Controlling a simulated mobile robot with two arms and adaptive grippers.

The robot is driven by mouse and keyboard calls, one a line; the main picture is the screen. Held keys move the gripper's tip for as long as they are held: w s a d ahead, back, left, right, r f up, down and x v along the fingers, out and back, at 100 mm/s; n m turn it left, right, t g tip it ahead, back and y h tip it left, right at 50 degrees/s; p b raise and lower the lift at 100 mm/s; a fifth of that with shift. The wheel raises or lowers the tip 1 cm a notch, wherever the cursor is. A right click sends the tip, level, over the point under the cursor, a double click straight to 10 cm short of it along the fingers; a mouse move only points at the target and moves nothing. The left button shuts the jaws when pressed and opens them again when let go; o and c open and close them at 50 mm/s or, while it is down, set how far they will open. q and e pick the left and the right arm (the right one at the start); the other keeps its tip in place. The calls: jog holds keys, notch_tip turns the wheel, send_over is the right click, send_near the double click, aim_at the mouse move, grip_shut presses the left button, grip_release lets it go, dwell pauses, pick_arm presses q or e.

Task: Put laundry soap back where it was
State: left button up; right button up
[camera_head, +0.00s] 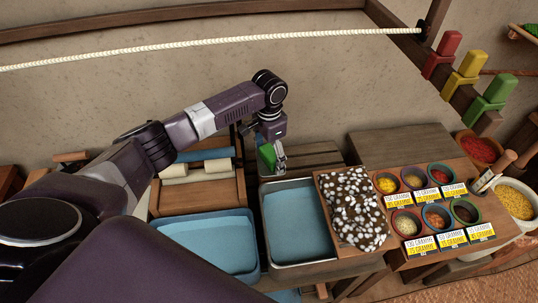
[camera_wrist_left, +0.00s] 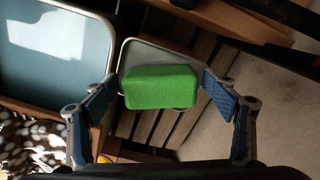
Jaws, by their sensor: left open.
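The laundry soap is a bright green block (camera_wrist_left: 158,88). In the left wrist view it sits over a small pale dish (camera_wrist_left: 140,52) on brown wooden slats. In the head view the soap (camera_head: 267,155) shows partly, beside my left gripper (camera_head: 276,160). My left gripper (camera_wrist_left: 160,84) is open, with one blue-padded finger on each side of the soap. Narrow gaps seem to show between the fingers and the soap. Whether the soap rests fully on the dish is hard to tell. My right gripper is not in view.
Two basins of blue water, a left one (camera_head: 213,243) and a middle one (camera_head: 297,222), stand in front. A spotted cloth (camera_head: 355,208) lies on a board right of them. Bowls of coloured powder with labels stand further right. A rope (camera_head: 180,48) crosses the wall behind.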

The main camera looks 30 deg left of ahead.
aim_at(270, 153)
pick_arm(q)
notch_tip(270, 153, up, 11)
jog(key=shift+f+b, duration=0.1)
jog(key=shift+b, duration=0.8)
jog(key=shift+r, duration=0.75)
jog(key=shift+d, duration=0.1)
